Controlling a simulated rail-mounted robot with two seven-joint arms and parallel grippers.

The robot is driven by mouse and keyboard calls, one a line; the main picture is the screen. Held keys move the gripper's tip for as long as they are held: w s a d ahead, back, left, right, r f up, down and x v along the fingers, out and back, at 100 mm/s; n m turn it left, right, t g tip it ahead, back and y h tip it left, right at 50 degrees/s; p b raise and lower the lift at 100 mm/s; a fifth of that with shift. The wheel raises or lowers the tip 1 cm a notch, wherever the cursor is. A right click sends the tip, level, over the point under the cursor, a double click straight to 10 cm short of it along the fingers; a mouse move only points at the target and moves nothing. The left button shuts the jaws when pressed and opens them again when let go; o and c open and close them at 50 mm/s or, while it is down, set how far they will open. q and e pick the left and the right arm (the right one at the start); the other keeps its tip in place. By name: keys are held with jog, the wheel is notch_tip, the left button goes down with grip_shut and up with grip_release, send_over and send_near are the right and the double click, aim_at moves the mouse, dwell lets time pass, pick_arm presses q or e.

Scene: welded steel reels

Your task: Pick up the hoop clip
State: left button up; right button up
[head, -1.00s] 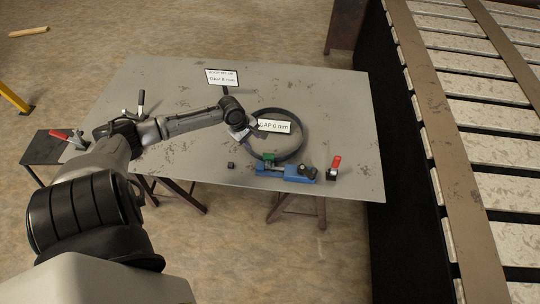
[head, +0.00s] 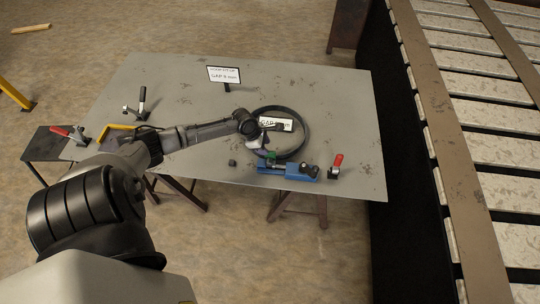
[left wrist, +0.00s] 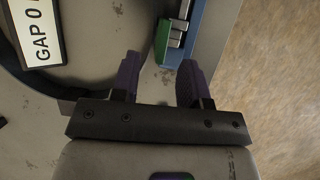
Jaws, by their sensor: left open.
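No part is marked as the hoop clip; a small green piece (head: 271,155) at the end of a blue fixture (head: 289,171), by the hoop's near edge, may be it. The dark hoop (head: 304,121) lies on the grey table. My left gripper (head: 268,145) is over the hoop's near left part, close to the green piece. In the left wrist view its purple fingers (left wrist: 160,60) are apart with nothing held. The green piece (left wrist: 162,42) shows just beyond and between the fingertips, beside the blue fixture (left wrist: 178,33). My right gripper is not in view.
A gap sign (head: 276,123) shows over the hoop, partly covered by my arm. Another sign (head: 224,75) stands at the back. A red-handled clamp (head: 336,165) stands right of the fixture, and a small dark block (head: 232,162) lies left. The table's right side (head: 350,110) is clear.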

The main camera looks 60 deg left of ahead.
aim_at(270, 157)
pick_arm(q)
jog(key=shift+b+x, duration=0.35)
jog(key=shift+x, duration=2.8)
jog(key=shift+d, duration=0.1)
jog(key=shift+c, duration=0.2)
grip_shut()
